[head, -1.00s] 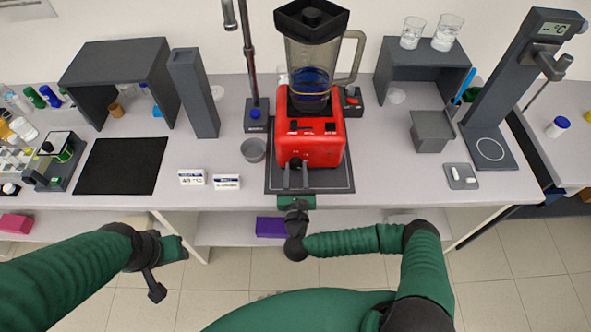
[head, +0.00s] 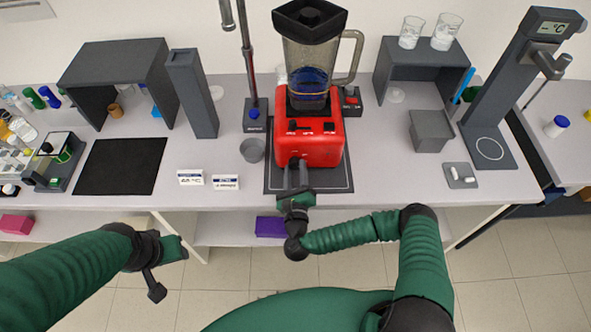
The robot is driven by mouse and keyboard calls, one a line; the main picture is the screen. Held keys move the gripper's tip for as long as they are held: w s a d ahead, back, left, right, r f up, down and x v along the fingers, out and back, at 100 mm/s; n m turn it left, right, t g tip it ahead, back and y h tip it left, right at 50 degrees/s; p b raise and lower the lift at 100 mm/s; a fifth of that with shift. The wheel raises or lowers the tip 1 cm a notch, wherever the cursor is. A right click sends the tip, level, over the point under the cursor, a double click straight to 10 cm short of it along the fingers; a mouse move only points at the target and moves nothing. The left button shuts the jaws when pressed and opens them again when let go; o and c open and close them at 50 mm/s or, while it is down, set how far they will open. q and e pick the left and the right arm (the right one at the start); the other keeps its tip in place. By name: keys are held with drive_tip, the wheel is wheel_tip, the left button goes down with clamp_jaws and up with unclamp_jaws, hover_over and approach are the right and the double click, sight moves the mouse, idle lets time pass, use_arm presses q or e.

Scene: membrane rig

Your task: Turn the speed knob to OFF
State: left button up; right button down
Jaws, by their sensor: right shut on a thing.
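A red blender (head: 322,150) with a clear jug (head: 308,70) of dark blue liquid stands on a dark mat (head: 341,180). The speed knob (head: 294,161) is a dark knob low on the blender's front face, mostly hidden by my fingers. My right gripper (head: 297,170) reaches in from the front edge and is shut on the knob. Its fingers look tilted slightly. The knob's pointer and the markings are too small to read. My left gripper (head: 168,262) hangs in front of the bench at lower left, away from everything; its fingers are not clear.
A black mat (head: 120,166) lies further left. A small switch box (head: 351,100) is behind right.

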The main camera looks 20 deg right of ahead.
drive_tip(key=n+p, duration=0.1)
drive_tip(key=n, duration=0.3)
drive_tip(key=shift+r+n, duration=0.15)
drive_tip(key=shift+n, duration=0.15)
drive_tip(key=n+p, duration=0.1)
drive_tip(key=n, duration=0.3)
drive_tip(key=shift+n, duration=0.3)
drive_tip(key=n+p, duration=0.1)
drive_tip(key=n, duration=0.5)
drive_tip(key=shift+s+f+n+p, duration=0.15)
drive_tip(key=shift+n+p, duration=0.35)
drive_tip(key=shift+n, duration=1)
drive_tip(key=shift+f, duration=0.15)
drive_tip(key=c, duration=1.3)
unclamp_jaws()
drive_tip(key=o, duration=0.4)
drive_tip(key=shift+a, duration=0.1)
drive_tip(key=shift+w, duration=0.2)
